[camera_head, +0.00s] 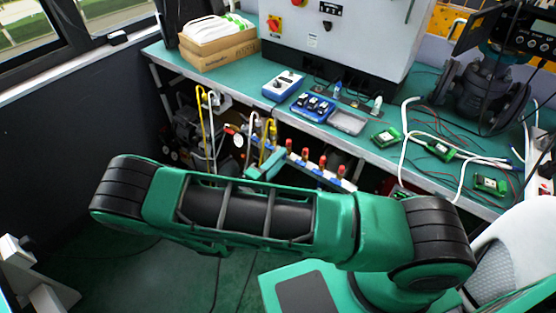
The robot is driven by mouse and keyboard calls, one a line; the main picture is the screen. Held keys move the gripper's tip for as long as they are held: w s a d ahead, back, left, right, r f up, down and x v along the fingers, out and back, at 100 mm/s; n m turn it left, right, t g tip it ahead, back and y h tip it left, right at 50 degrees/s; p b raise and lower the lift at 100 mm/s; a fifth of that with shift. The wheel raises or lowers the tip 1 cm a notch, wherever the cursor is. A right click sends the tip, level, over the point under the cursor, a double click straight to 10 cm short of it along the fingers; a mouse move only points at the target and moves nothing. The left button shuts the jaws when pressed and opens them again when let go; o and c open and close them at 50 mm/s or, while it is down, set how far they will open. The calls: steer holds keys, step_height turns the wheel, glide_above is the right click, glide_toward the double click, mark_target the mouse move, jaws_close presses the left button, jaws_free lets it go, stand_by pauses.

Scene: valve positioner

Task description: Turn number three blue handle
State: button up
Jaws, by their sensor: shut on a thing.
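A pipe manifold runs under the bench, with several red-capped fittings (322,162) and small blue handles (317,172) along it. A pressure gauge (239,141) sits at its left end. My gripper (277,155) is small and partly seen, at the left part of the row of blue handles. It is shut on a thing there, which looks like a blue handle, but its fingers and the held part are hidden. I cannot tell which number that handle has. My green arm crosses the front and hides the lower part of the manifold.
A green-topped bench (365,150) stands above the manifold. It bears a blue device (283,85), a blue tray of parts (312,106), circuit boards (437,150) and loose cables. Yellow and white hoses (204,120) hang left of the manifold. The floor at left is mostly clear.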

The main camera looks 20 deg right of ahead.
steer(key=shift+f, duration=0.15)
steer(key=o, duration=0.8)
steer(key=shift+c, duration=0.2)
steer(key=v, duration=1)
steer(key=shift+s+a, duration=0.2)
steer(key=shift+a, duration=0.15)
